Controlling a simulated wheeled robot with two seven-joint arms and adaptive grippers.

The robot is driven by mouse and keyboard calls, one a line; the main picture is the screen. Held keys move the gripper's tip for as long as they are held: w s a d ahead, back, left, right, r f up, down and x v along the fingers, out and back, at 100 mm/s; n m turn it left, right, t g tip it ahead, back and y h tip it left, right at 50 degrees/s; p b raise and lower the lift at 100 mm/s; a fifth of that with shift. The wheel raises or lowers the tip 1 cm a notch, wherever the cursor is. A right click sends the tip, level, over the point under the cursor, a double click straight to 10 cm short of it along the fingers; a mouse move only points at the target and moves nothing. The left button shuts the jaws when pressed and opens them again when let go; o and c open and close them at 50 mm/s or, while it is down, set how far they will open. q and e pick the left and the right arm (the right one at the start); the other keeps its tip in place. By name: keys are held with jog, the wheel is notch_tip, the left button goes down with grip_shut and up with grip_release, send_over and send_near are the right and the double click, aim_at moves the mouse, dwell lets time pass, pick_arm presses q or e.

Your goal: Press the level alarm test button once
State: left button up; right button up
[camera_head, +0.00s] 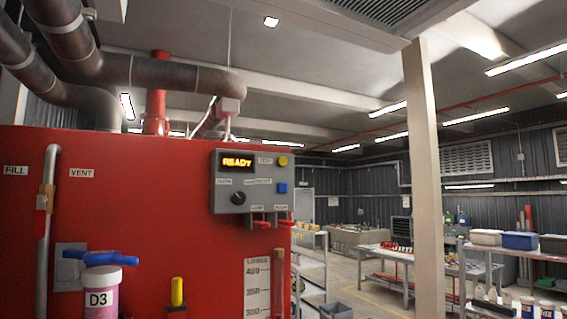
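A grey control panel (251,182) is on the front of a large red tank (140,215). Its lit display (238,162) reads "READY". A round yellow button (283,161) sits at the panel's upper right, beside a small label that seems to read "TEST". A blue button (282,188) is below it, and a dark round knob (238,198) is at the lower left of the panel. The other labels are too small to read surely. Neither of my grippers is in view, and nothing covers the panel's front.
A level scale (257,287) is below. A "D3" jar (101,290), a blue handle (100,257) and a yellow-topped post (177,292) stand at the lower left. A beige column (424,180) and tables are to the right.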

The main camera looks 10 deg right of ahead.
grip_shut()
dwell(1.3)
